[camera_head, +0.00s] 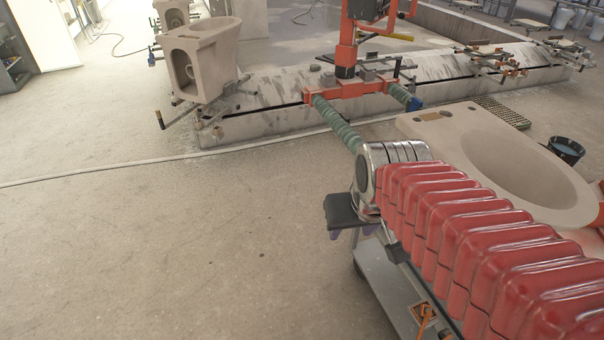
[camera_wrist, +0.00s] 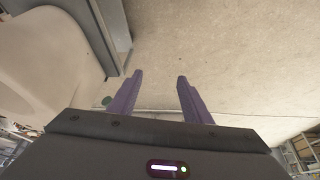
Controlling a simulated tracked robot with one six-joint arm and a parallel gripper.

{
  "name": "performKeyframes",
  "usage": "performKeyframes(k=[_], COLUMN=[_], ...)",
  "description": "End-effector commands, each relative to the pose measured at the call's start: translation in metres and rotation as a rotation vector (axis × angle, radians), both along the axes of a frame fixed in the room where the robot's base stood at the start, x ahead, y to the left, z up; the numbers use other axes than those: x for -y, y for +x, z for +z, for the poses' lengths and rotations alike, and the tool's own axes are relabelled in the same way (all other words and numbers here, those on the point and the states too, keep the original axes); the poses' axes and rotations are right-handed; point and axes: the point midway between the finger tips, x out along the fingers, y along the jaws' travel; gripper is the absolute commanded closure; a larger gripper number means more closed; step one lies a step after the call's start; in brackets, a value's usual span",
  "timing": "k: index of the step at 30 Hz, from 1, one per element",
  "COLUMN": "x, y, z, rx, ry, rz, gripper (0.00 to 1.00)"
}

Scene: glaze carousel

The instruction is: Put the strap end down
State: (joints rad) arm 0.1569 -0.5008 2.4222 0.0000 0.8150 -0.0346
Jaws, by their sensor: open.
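My gripper (camera_head: 352,232) hangs at the left side of the cart, its dark body facing the open floor. In the wrist view, its two purple fingers (camera_wrist: 157,80) stand apart with nothing between them, and bare floor shows beyond. An orange piece (camera_head: 425,318) shows at the lower edge of the cart, beside my red-sleeved arm. It may be part of a strap, but I cannot tell. No strap end is clearly visible in either view. My arm hides much of the cart.
A pale ceramic bowl piece (camera_head: 540,170) lies on the grey cart (camera_head: 385,285). A low concrete carousel edge (camera_head: 270,120) crosses behind, with a red-orange lifting frame (camera_head: 345,60) and an upright pale toilet (camera_head: 200,60). A black bucket (camera_head: 566,150) stands right. Floor at left is clear except a hose (camera_head: 120,168).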

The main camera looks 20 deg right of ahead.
Motion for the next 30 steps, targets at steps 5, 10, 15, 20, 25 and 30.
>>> performKeyframes(k=[5,10,15,20,25,30], x=[-0.030,-0.047,-0.052,-0.052,-0.052,-0.052], y=[-0.025,-0.045,-0.052,-0.051,-0.051,-0.051], z=[0.018,0.026,0.028,0.028,0.028,0.028], rx=[0.050,0.080,0.088,0.087,0.087,0.088], ry=[0.001,0.007,0.009,0.009,0.009,0.008], rz=[0.067,0.113,0.126,0.126,0.126,0.126], gripper=[0.55,0.55,0.55,0.55,0.55,0.55])
